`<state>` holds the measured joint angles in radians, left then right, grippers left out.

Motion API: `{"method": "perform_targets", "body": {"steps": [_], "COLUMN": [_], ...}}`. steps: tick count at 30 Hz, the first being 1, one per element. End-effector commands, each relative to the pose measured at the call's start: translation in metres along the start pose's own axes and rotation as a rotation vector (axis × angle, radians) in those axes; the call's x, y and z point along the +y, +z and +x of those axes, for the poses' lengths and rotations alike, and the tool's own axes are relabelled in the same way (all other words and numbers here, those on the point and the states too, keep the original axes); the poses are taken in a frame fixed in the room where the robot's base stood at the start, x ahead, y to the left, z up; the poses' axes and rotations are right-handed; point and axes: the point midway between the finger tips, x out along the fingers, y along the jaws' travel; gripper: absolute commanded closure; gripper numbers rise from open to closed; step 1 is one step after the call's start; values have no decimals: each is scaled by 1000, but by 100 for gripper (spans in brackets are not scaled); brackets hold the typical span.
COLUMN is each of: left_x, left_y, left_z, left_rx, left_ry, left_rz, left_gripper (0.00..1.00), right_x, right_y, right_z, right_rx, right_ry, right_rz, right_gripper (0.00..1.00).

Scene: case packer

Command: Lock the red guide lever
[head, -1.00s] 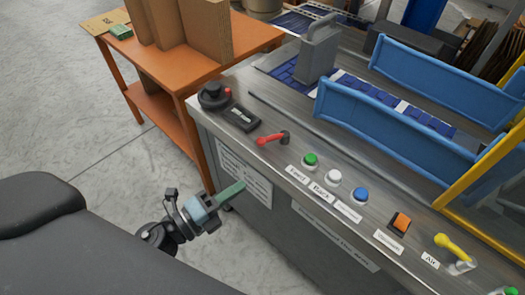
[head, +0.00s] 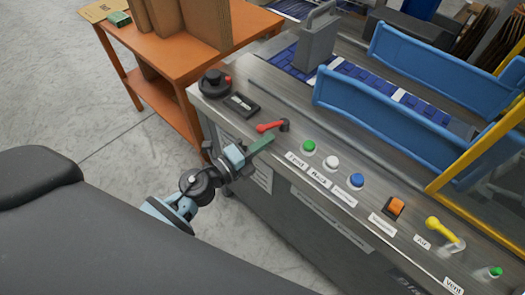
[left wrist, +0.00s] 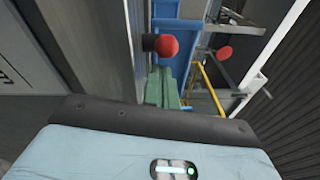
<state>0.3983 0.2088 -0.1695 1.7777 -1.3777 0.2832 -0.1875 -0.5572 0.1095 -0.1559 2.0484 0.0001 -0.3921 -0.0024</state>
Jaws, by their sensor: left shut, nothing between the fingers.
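The red guide lever (head: 270,126) sits on the metal panel near its left end, its red handle pointing left from a dark pivot. It also shows in the left wrist view as a red knob (left wrist: 167,46) just beyond the fingertips. My left gripper (head: 268,140), with green fingers, is shut and empty. Its tips are close to the lever, just below it in the head view; I cannot tell whether they touch. The green fingers (left wrist: 160,88) point toward the knob in the wrist view. My right gripper is not in view.
Green (head: 309,146), white (head: 332,163) and blue (head: 355,181) buttons stand right of the lever. Further right are an orange switch (head: 394,207) and a yellow lever (head: 440,229). A black knob (head: 214,82) is at the panel's left end. Blue guide rails (head: 390,120) stand behind.

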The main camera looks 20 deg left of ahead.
Motion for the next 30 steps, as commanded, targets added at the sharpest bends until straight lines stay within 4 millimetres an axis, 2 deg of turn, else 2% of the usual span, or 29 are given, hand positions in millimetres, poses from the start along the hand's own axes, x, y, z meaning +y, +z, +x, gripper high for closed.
{"method": "perform_targets", "body": {"steps": [6,17,30], "left_x": [0,1,2], "left_y": [10,10,16], "left_z": [2,2,1], "left_rx": [1,5,79], "left_ry": [1,0,-14], "left_rz": [0,0,-2], "left_gripper": [100,100,100], "right_x": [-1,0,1], "right_y": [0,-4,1], "right_z": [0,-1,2], "right_rx": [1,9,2], "right_ry": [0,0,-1], "right_rz": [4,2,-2], "right_gripper": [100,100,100]}}
